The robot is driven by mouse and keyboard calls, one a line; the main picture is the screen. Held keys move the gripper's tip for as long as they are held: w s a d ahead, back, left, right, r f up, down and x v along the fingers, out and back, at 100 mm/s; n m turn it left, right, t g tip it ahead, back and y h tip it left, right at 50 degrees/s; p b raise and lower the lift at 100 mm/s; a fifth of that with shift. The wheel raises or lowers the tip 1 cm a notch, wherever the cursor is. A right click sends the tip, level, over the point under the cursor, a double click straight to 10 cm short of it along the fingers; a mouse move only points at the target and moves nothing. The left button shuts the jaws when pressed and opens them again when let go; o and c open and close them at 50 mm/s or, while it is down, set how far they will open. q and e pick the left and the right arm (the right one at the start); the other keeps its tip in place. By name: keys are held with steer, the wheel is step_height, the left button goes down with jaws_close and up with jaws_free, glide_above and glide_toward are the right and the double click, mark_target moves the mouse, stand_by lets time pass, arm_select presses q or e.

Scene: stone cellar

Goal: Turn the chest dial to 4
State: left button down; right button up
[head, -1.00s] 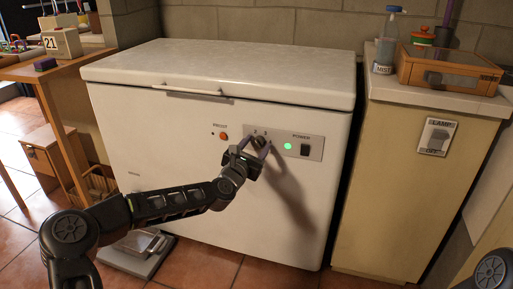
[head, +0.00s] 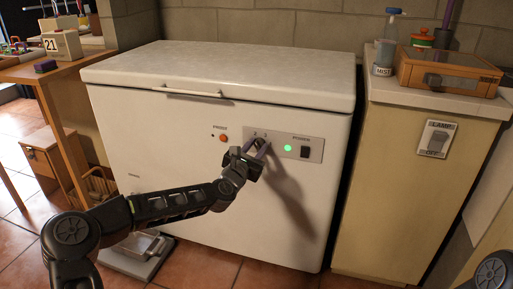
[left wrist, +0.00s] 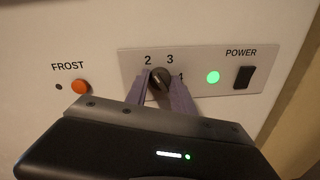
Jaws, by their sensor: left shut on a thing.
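The white chest freezer (head: 190,160) stands against the wall with a grey control panel on its front. The dark round dial (left wrist: 160,77) shows in the left wrist view, with printed 2 and 3 above it and a partly covered 4 at its right. My left gripper (head: 259,147) is at the panel, its purple-grey fingers (left wrist: 162,92) shut on the dial from both sides. The fingers hide the dial's lower part and any mark there. I cannot tell for sure which number the dial points to. My right gripper is out of view.
Beside the dial are a green light (left wrist: 213,77), a black power switch (left wrist: 243,77) and an orange frost button (left wrist: 80,87). A cabinet (head: 415,180) with a lamp switch (head: 436,139) stands close on the right, a wooden table (head: 75,68) on the left. A scale-like device (head: 140,254) lies on the floor.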

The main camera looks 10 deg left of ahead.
arm_select(q)
steer(key=shift+m, duration=0.3)
steer(key=m+b, duration=0.1)
steer(key=m, duration=0.5)
steer(key=shift+d, duration=0.1)
steer(key=m+b, duration=0.1)
steer(key=m, duration=0.2)
steer(key=shift+y, duration=0.4)
steer(key=m, duration=0.3)
steer(key=shift+d+m+g+b, duration=0.1)
steer(key=shift+m+g+b, duration=0.2)
steer(key=shift+m, duration=0.1)
steer(key=m, duration=0.5)
steer(key=shift+y, duration=0.4)
steer(key=m, duration=0.4)
steer(key=shift+f+m, duration=0.1)
steer(key=shift+m, duration=0.2)
steer(key=c, duration=1.1)
jaws_free()
